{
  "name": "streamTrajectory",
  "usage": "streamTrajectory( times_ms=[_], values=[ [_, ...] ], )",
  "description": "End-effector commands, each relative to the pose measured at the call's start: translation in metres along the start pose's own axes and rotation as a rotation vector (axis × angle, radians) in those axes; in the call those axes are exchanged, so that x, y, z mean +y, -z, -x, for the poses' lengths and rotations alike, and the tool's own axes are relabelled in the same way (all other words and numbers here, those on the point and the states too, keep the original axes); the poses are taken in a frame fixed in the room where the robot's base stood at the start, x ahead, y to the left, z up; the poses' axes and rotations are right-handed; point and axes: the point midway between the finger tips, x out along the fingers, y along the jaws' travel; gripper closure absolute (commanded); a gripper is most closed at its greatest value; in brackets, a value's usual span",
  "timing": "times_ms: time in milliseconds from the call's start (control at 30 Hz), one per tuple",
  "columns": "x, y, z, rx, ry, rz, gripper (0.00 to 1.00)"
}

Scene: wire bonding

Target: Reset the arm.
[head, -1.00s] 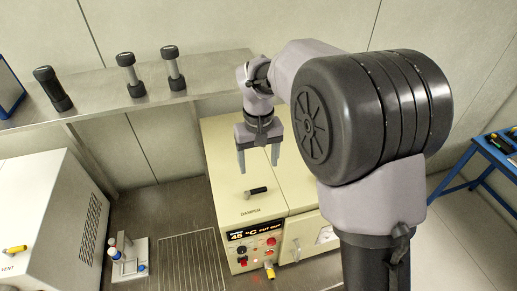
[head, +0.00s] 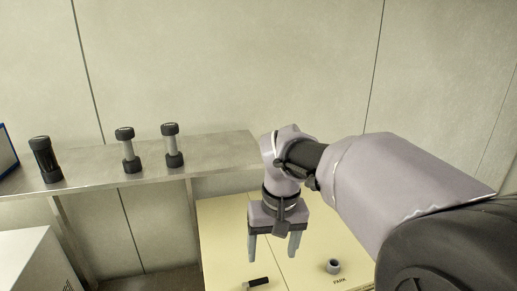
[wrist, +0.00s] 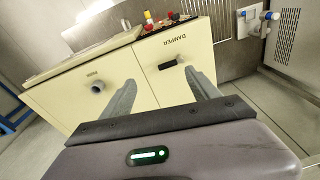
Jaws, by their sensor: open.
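My gripper (head: 272,247) hangs over the cream cabinet top in the head view, fingers pointing down and apart, with nothing between them. In the wrist view my gripper (wrist: 160,85) also shows open and empty. The cream cabinet (head: 222,222) has a black handle (head: 258,283) marked DAMPER in the wrist view (wrist: 174,62). The fingers touch neither. My arm reaches in from the right.
A steel shelf (head: 100,178) along the wall holds a black cylinder (head: 45,160) and two grey-and-black cylinders (head: 128,150) (head: 172,146). A white box (head: 30,262) is at lower left. A small fixture (wrist: 256,22) shows in the wrist view. The wall above the shelf is bare.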

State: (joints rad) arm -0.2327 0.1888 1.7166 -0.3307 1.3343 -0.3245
Motion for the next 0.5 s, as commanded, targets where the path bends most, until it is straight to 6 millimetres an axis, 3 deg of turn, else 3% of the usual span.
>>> streamTrajectory(
  times_ms=[33, 167, 300, 400, 500],
  values=[
    [0.011, -0.027, -0.051, 0.042, 0.014, -0.049, 0.30],
    [0.030, -0.092, -0.108, 0.150, 0.056, -0.190, 0.30],
    [0.044, -0.161, -0.185, 0.268, 0.101, -0.341, 0.30],
    [0.049, -0.199, -0.236, 0.338, 0.127, -0.430, 0.30],
    [0.051, -0.223, -0.270, 0.387, 0.146, -0.492, 0.30]
  ],
)
